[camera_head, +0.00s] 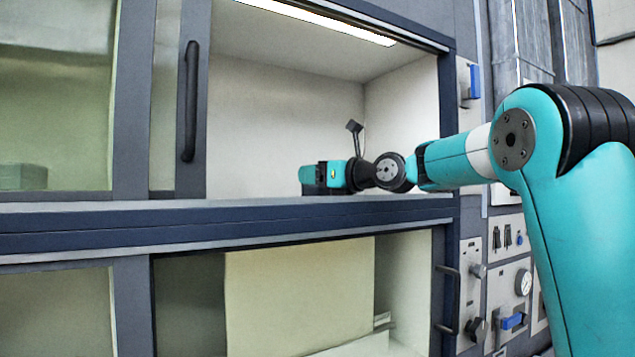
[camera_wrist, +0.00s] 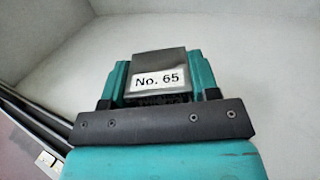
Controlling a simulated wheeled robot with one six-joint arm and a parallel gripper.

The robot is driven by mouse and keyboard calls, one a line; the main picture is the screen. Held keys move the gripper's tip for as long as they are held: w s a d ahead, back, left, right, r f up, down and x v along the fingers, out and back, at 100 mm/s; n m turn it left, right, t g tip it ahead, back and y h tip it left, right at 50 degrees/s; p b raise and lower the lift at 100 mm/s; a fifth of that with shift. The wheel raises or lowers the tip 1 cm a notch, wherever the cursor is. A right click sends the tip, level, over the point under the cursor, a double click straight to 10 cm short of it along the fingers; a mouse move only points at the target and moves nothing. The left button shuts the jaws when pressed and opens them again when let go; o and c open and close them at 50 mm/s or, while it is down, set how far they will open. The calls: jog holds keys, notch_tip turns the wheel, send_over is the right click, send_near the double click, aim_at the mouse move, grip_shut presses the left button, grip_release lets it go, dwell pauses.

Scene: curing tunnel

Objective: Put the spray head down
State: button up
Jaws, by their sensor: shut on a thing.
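In the wrist view, my gripper (camera_wrist: 160,72) has its two teal fingers on either side of a dark grey block, which I take to be the spray head (camera_wrist: 158,66). The block has a white label reading "No. 65". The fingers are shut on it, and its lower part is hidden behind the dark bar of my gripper. In the head view, my gripper (camera_head: 314,178) is inside the lit upper chamber, low down, just above or at the sill. The held block is too small to make out clearly there. I cannot tell whether it touches the chamber floor.
The upper chamber (camera_head: 275,115) has pale walls and a lamp (camera_head: 330,20) along its top. A dark sill (camera_head: 250,218) runs below my gripper. A sliding door with a black handle (camera_head: 190,100) stands at left. Below is another open compartment with a pale panel (camera_head: 300,290).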

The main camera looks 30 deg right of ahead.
jog(key=shift+f, duration=0.1)
jog(key=o, duration=1.2)
jog(key=shift+o, duration=0.2)
jog(key=shift+s, duration=0.1)
jog(key=b+v, duration=0.3)
jog(key=v, duration=0.9)
